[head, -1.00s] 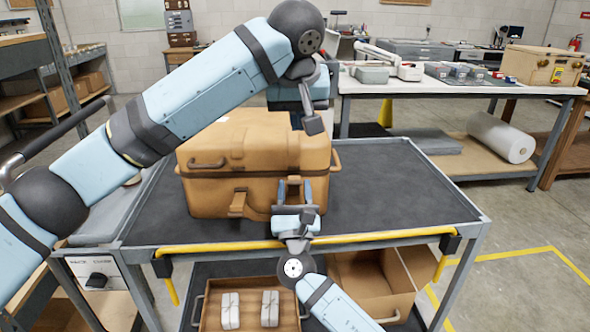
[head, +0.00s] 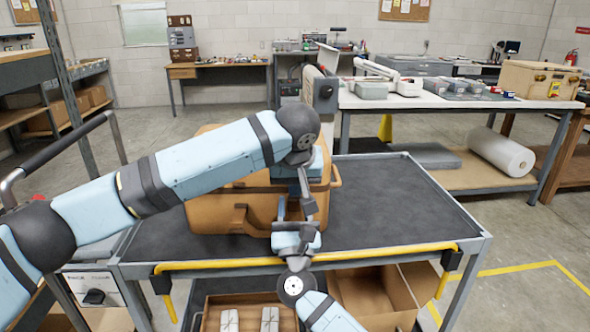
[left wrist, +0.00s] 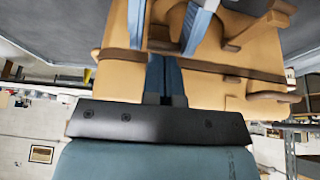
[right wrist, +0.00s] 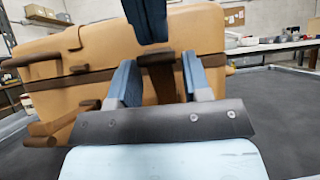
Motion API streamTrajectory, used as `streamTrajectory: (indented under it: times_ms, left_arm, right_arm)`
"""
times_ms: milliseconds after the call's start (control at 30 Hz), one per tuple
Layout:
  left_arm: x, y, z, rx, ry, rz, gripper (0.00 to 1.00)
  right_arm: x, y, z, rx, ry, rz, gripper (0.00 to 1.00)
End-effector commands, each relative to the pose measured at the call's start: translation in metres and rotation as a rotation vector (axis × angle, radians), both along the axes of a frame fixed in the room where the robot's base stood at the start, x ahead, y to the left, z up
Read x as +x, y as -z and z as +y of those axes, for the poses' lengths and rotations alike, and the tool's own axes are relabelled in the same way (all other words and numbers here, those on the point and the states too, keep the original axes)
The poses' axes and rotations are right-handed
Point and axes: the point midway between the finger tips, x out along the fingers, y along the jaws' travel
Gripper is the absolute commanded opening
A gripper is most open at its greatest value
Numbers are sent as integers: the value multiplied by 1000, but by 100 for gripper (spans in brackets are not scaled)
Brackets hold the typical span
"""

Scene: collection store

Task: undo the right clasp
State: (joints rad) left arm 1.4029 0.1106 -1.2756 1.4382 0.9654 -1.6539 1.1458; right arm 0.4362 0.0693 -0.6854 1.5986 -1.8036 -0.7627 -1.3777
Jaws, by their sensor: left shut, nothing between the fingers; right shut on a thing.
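The tan case (head: 215,218) stands on the dark cart top, its lid down and partly hidden behind my left arm. Its right clasp (right wrist: 160,82), a brown tab on the front, is between the fingers of my right gripper (head: 295,208), which is shut on it. My left gripper (left wrist: 164,58) is shut and empty. It reaches down from above, its fingertips close over the right clasp (right wrist: 150,40); I cannot tell whether they touch. The left clasp (head: 240,217) is on the case front, left of my right gripper.
The cart top (head: 410,205) is clear to the right of the case. A yellow bar (head: 400,250) runs along its front edge. Below are a tray with white packages (head: 229,321) and an open cardboard box (head: 362,295). A workbench (head: 440,103) stands behind.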

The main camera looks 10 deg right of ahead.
Motion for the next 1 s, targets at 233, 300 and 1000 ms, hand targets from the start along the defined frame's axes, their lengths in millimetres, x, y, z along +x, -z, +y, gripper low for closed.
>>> streamTrajectory:
  times_ms: [233,300,1000]
  left_arm:
    - [-1,3,0,0,0,0,0]
    - [-1,2,0,0,0,0,0]
    - [-9,17,1,-1,0,-55,0]
  right_arm:
    - [0,1,0,0,0,1,2]
    - [0,1,0,0,0,1,2]
    - [0,0,0,0,0,-1,71]
